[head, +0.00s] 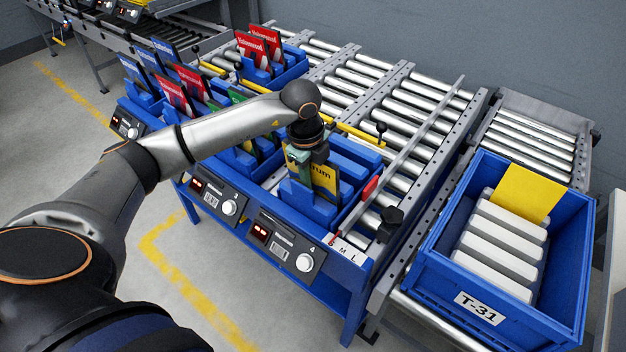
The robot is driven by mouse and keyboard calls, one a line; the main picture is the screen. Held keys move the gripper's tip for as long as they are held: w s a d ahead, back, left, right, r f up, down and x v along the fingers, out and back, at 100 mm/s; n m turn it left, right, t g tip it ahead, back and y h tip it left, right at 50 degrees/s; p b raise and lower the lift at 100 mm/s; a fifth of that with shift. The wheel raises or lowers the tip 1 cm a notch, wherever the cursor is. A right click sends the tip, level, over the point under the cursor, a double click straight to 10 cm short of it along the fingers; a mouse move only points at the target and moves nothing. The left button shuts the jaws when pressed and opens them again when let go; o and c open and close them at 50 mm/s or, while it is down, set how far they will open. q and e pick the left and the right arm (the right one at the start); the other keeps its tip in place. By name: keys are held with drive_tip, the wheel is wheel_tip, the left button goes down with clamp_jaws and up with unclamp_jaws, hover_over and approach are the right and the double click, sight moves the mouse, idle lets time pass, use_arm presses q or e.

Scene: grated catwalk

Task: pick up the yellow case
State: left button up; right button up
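The yellow case (326,179), with dark lettering partly covered, stands upright and slightly tilted in a slot of the blue rack (309,205) at the front right of the table. My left gripper (305,160) points down at the case's top edge, with its fingers at the upper left part of the case. The fingers overlap the case in the picture, and I cannot tell whether they press on it. The case's lower part is hidden by the rack's front. My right gripper is not in view.
Red, blue and green cases stand in racks to the left, among them red cases (259,45) at the back. A blue tote (443,246) marked T-31 holds white blocks and a yellow sheet (527,192). A roller conveyor (417,105) runs behind the racks. Black knobs (390,218) stick up nearby.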

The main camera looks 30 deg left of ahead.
use_arm(q)
drive_tip(key=shift+c, duration=0.3)
clamp_jaws()
